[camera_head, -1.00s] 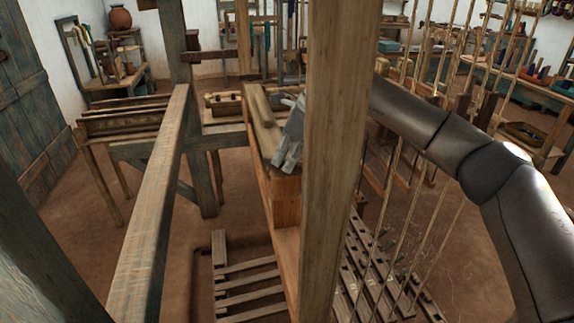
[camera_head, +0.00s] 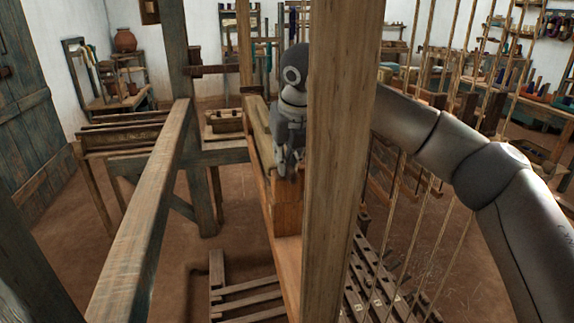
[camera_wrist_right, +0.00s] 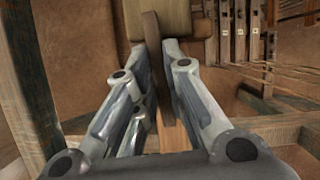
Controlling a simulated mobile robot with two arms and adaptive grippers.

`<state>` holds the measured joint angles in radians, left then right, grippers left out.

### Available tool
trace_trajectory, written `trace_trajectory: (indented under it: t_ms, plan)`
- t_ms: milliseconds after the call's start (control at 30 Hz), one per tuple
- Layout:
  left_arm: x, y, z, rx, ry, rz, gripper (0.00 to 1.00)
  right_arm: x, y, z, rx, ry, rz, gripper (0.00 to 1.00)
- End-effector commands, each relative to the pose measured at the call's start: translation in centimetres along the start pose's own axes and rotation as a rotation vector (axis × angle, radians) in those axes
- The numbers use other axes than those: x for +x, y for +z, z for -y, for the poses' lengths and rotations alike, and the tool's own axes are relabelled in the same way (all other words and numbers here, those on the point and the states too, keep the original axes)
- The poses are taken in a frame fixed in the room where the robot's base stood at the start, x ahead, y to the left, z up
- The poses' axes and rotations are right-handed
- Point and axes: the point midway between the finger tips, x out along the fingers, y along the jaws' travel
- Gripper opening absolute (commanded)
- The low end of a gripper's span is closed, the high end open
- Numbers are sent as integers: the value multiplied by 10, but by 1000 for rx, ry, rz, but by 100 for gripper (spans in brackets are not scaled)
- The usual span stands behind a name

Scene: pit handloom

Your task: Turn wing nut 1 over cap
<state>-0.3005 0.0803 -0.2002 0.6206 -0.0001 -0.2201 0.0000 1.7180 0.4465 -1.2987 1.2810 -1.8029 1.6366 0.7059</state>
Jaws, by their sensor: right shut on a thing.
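My right gripper (camera_head: 285,170) points down at the near end of a long pale wooden beam, which looks like the cap (camera_head: 258,128). The post in front hides part of my right arm. In the right wrist view, the gripper's fingers (camera_wrist_right: 157,52) close on a thin dark brown flat piece, which looks like wing nut 1 (camera_wrist_right: 152,32). It stands edge-on against a pale wooden block (camera_wrist_right: 172,20). In the head view the wing nut is too small and hidden to make out. My left gripper is not in view.
A thick upright post (camera_head: 338,150) stands close in front of the gripper. A long rail (camera_head: 150,210) runs at the left. Hanging cords (camera_head: 440,190) cross near my right arm. Treadles (camera_head: 250,290) lie low in the pit.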

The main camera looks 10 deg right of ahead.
Motion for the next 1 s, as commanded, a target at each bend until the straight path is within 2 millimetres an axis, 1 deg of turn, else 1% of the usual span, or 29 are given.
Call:
trace_trajectory:
  t_ms: [33, 300, 800, 833, 967, 1000]
  plan:
    - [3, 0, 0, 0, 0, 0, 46, -1, 1, 0, 22, -8, 7, 0]
    - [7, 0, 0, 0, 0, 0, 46, -2, 2, 0, 95, -38, 8, 0]
    - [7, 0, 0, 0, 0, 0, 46, -3, 3, 0, 111, -43, 8, 0]
    - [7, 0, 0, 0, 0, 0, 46, -3, 3, 0, 112, -43, 8, 15]
    - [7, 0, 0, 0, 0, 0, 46, -2, 2, 0, 110, -43, 5, 32]
    - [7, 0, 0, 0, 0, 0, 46, -2, 2, 0, 109, -43, 5, 33]
